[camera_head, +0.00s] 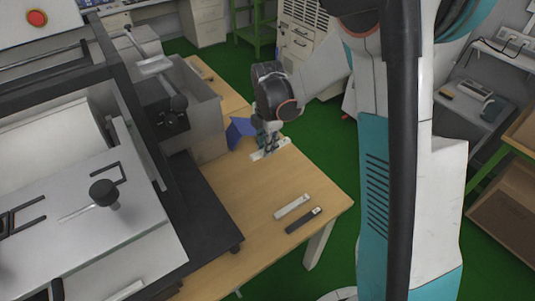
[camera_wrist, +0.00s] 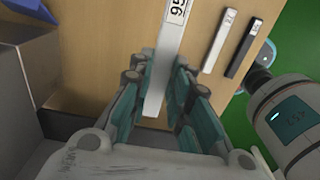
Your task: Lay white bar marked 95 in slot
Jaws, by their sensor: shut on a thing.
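The white bar marked 95 (camera_wrist: 163,52) is between the fingers of my gripper (camera_wrist: 160,72) in the wrist view. Its 95 label points away from my palm. My gripper (camera_head: 268,141) is shut on the bar, which shows as a pale strip (camera_head: 284,143) at the fingers in the head view. The bar is over the wooden table (camera_head: 245,185), close to its top; I cannot tell whether it touches. I cannot make out the slot in either view.
A second white bar (camera_head: 292,207) and a dark bar (camera_head: 303,221) lie side by side near the table's front right corner. A blue object (camera_head: 239,131) is just left of my gripper. A large grey and black machine (camera_head: 120,190) fills the left side. The mid-table is clear.

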